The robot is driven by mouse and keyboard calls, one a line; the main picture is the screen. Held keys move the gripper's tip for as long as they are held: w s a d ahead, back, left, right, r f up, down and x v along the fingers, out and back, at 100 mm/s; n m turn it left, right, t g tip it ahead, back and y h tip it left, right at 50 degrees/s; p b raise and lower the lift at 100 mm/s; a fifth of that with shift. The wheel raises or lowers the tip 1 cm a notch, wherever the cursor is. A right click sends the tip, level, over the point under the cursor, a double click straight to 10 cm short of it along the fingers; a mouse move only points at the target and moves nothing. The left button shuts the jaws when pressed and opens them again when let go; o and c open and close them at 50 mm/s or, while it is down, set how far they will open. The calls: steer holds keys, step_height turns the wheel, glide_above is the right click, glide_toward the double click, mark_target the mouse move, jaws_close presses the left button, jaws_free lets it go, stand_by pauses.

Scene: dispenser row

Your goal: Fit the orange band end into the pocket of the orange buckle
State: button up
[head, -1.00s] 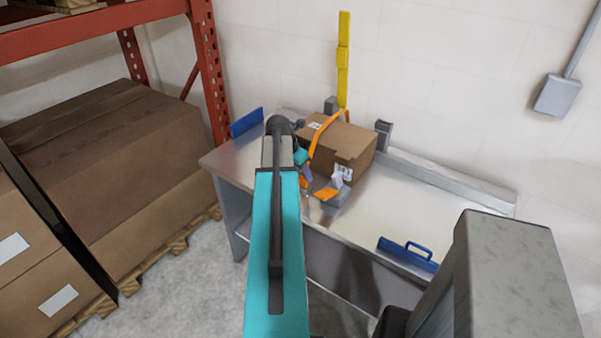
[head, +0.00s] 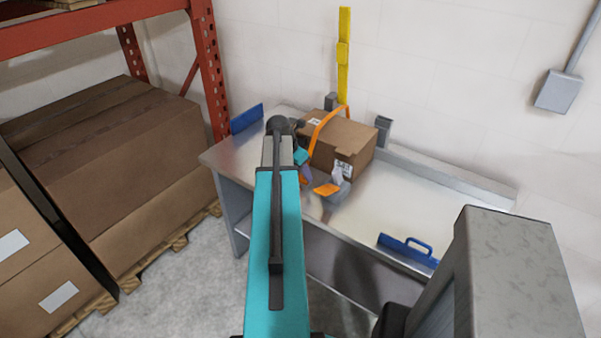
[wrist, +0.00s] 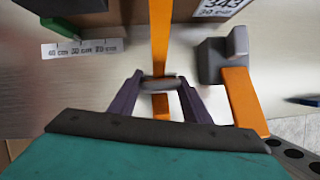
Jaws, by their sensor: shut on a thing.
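The orange band (head: 325,130) runs up over the cardboard box (head: 345,148). In the wrist view the band (wrist: 160,35) hangs down between my fingers. My gripper (wrist: 160,84) is shut on the band end, with a grey piece across the band between the purple fingertips and a short orange tip (wrist: 160,106) below. The orange buckle (wrist: 243,98), with a grey block behind it, is to the right of my gripper and apart from it. In the head view the buckle (head: 327,190) sits on the bench in front of the box. The pocket opening is not clearly visible.
The metal bench (head: 400,200) is clear to the right of the box. A blue handled piece (head: 408,248) lies at its front edge. A yellow strap (head: 344,55) hangs on the wall behind. A white ruler strip (wrist: 82,48) shows left of the band.

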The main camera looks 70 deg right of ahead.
steer(key=o, duration=1.1)
steer(key=shift+r, duration=0.15)
steer(key=shift+b+v, duration=1.25)
steer(key=shift+v, duration=5.55)
